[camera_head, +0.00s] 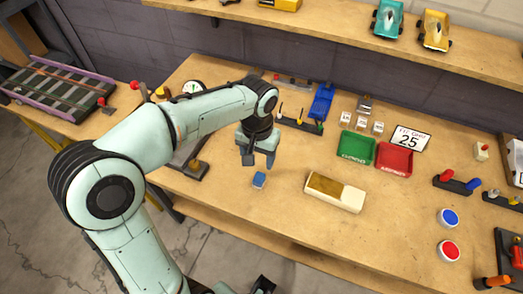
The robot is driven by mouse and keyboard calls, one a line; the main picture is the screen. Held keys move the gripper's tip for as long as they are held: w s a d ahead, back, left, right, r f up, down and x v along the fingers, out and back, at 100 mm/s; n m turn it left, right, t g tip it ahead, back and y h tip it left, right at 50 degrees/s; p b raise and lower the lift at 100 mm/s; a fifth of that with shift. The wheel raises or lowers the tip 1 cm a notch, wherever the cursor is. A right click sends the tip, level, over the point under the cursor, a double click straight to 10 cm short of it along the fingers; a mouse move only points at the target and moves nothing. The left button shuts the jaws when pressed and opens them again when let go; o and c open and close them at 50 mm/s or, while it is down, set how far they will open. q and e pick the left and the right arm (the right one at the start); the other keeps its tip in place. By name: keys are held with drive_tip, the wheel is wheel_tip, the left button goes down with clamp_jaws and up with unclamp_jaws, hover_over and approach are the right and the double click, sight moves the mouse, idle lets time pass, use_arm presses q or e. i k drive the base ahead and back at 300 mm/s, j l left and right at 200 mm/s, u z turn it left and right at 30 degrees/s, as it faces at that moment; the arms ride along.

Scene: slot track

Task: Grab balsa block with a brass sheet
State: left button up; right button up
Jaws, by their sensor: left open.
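The balsa block (349,198) is a long cream block lying on the workbench, right of the middle of the view. A brown-gold brass sheet (325,184) covers the left part of its top. My left gripper (259,162) points down over the bench, open and empty, to the left of the block and apart from it. I do not see my right gripper clearly.
A green tray (356,148) and a red tray (394,160) stand behind the block. A blue button (448,217) and a red button (449,250) are to the right. A blue car (321,102) stands at the back. The bench around the block is clear.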

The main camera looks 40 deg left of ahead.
sight(345, 197)
drive_tip(key=k, duration=1)
